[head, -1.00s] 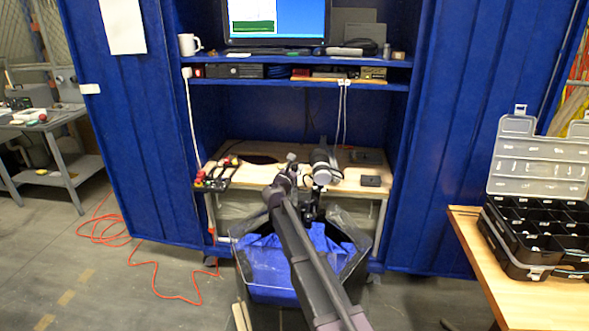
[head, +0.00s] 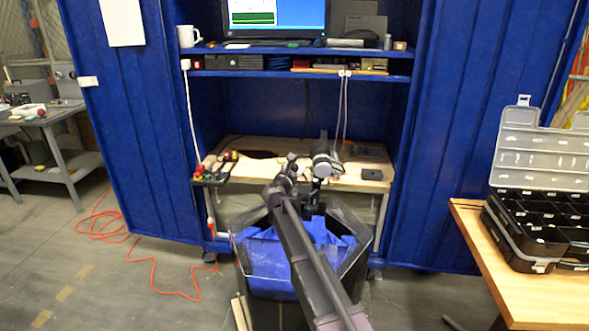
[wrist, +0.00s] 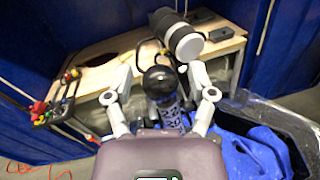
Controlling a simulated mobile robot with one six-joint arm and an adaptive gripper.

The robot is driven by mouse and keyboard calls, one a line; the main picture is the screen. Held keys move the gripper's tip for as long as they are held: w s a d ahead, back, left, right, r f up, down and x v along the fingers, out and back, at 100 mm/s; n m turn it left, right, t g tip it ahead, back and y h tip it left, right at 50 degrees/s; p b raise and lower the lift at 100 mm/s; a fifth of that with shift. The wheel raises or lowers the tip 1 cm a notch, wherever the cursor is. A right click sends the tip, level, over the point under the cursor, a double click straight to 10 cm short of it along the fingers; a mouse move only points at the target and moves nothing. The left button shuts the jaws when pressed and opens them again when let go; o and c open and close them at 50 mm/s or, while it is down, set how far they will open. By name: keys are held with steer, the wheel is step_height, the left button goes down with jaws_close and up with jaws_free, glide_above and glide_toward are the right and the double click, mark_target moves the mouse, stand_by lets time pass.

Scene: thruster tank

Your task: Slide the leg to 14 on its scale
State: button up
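A pale grey cylinder with a black band (wrist: 185,42) shows at the top of the wrist view, and in the head view (head: 321,160) above the tank. A dark upright part (head: 313,203) below it, at the tank's rim, may be the leg. In the wrist view a black ball knob (wrist: 159,82) is above a dark strip with pale marks (wrist: 173,118), perhaps the scale; I cannot read it. My gripper (wrist: 161,74) is open, with one finger on each side of the knob and gaps between. In the head view my gripper (head: 287,170) is left of the cylinder.
The dark tank (head: 240,262) holds blue material and stands in front of the wooden bench (head: 232,178). A black rack with red and yellow parts (head: 212,172) is at the bench's left. A compartment case (head: 520,237) stands on the right table. Orange cable (head: 150,262) lies on the left floor.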

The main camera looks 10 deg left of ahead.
steer(key=shift+s, duration=0.1)
stand_by(0.3)
steer(key=v, duration=1.2)
steer(key=shift+d, duration=0.1)
steer(key=s+d+f+m+g+h+p, duration=0.1)
steer(key=s+d+f+m+g, duration=0.15)
steer(key=d+m, duration=0.4)
steer(key=s+d+f+m+g+h+p, duration=0.15)
steer(key=s+d+m+g, duration=0.25)
steer(key=d, duration=0.5)
steer(key=s+d+f+m+g+h+p, duration=0.1)
steer(key=s+d+f+m+g, duration=0.2)
steer(key=d+m, duration=0.35)
steer(key=s+d+f+m+g+y+p, duration=0.1)
steer(key=s+d+f+m+g+y, duration=0.1)
steer(key=s+d+m+g+y, duration=0.2)
steer(key=s+d+f+m+g+y+p, duration=0.2)
steer(key=s+m, duration=0.8)
steer(key=s, duration=0.6)
steer(key=shift+d+f+g+y, duration=0.5)
steer(key=shift+d+g+y, duration=0.45)
steer(key=shift+d, duration=0.05)
